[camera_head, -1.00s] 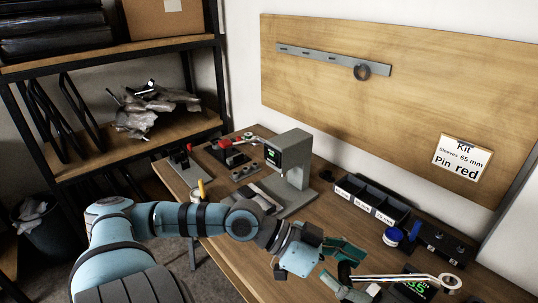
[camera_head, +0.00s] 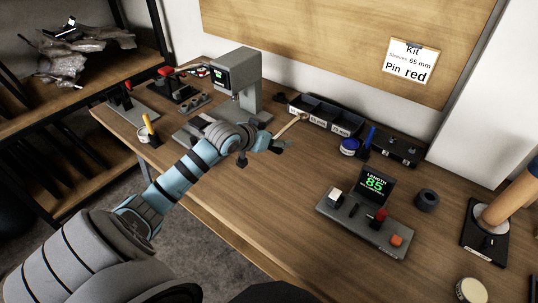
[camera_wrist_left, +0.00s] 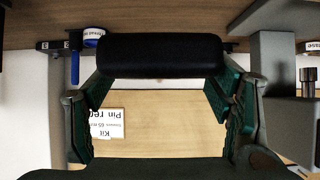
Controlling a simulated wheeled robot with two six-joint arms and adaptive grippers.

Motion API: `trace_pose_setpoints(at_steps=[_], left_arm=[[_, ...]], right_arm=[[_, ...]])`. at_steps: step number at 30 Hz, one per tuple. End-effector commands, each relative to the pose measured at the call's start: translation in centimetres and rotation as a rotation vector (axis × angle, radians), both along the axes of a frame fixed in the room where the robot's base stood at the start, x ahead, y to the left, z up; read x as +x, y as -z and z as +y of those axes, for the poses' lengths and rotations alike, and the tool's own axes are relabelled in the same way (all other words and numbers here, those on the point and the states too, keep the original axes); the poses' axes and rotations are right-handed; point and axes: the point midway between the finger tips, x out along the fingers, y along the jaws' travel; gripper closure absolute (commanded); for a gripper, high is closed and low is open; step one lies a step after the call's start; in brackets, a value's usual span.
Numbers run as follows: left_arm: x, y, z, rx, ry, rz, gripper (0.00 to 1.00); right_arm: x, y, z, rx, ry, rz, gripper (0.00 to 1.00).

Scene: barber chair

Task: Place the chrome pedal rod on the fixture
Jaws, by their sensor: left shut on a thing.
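My left gripper (camera_head: 277,144) is shut on the chrome pedal rod (camera_head: 290,128). In the head view the rod sticks out up and right from the fingers, in front of the labelled bins. In the left wrist view a black cylindrical pad (camera_wrist_left: 160,55) lies across between the green fingers (camera_wrist_left: 160,105); it looks like the rod's pedal end. The grey press (camera_head: 238,80) with a green display stands behind and left of the gripper. A dark fixture with red clamps (camera_head: 180,90) stands farther left. I cannot tell which is the task's fixture. My right gripper is not in view.
A length gauge (camera_head: 362,222) reading 85 stands at the right, near a black ring (camera_head: 426,199) and a stand (camera_head: 486,238). The table front (camera_head: 270,235) is clear.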

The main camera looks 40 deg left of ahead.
Motion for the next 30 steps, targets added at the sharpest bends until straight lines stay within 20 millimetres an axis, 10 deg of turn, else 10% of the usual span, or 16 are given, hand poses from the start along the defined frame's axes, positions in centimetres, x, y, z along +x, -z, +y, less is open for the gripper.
trace_pose_setpoints(at_steps=[3,14,24,25,30], left_arm=[[0.0,4.3,0.0,-0.001,0.000,0.000,0.73],[0.0,10.3,0.0,0.000,0.001,-0.002,0.73],[0.1,10.8,0.0,0.003,0.003,-0.004,0.73],[0.0,10.8,0.0,0.002,0.002,-0.002,0.22],[0.0,10.7,0.0,0.002,0.002,-0.003,0.06]], right_arm=[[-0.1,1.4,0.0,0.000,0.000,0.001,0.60],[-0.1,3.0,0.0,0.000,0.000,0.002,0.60],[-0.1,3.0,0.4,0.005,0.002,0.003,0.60],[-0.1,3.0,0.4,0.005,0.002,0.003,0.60],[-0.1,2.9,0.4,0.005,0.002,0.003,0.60]])
